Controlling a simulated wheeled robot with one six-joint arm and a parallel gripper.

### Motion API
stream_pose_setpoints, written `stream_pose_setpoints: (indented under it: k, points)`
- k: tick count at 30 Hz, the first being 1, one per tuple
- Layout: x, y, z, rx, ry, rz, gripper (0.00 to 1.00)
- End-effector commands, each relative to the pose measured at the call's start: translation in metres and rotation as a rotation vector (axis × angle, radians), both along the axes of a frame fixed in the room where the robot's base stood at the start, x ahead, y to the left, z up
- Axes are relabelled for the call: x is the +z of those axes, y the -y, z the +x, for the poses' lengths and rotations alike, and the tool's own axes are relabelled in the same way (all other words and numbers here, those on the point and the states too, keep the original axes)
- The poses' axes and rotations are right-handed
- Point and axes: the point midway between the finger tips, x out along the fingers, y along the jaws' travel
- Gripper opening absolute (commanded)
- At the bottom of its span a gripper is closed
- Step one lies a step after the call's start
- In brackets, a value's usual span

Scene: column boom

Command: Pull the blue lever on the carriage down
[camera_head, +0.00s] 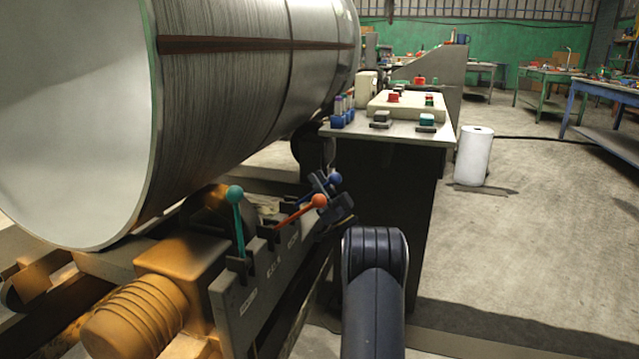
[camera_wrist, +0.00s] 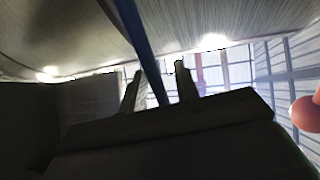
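The blue lever (camera_head: 336,178) is the far one of three levers on the grey carriage (camera_head: 262,284). Its round blue knob shows just beyond my gripper (camera_head: 327,190), and its shaft is partly hidden by the gripper and the orange lever. In the wrist view the blue shaft (camera_wrist: 142,45) runs down between the two fingertips of my gripper (camera_wrist: 160,82). The fingers are apart, with a gap on the right side of the shaft. I cannot tell whether the left finger touches it.
The orange lever (camera_head: 319,201) leans toward my gripper, and its knob (camera_wrist: 306,113) shows at the wrist view's right edge. A teal lever (camera_head: 235,195) stands upright nearer. A large cylinder (camera_head: 235,90) lies above the carriage. A control desk (camera_head: 392,131) stands behind my arm. Open floor lies right.

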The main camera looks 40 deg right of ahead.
Motion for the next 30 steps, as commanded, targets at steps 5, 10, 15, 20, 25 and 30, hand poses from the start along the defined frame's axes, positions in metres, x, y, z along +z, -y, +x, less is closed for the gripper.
stream_pose_setpoints:
  k: [5,10,15,20,25,30]
  points:
    - [0.001,0.0,0.0,0.0,0.001,-0.001,0.33]
    - [-0.003,0.001,-0.003,-0.001,-0.002,0.001,0.33]
    - [-0.022,0.007,-0.019,-0.004,-0.004,0.003,0.33]
    - [-0.048,0.014,-0.04,-0.003,-0.003,0.003,0.33]
    - [-0.069,0.02,-0.057,-0.001,-0.002,0.001,0.33]
    - [-0.08,0.022,-0.066,-0.001,0.0,0.0,0.33]
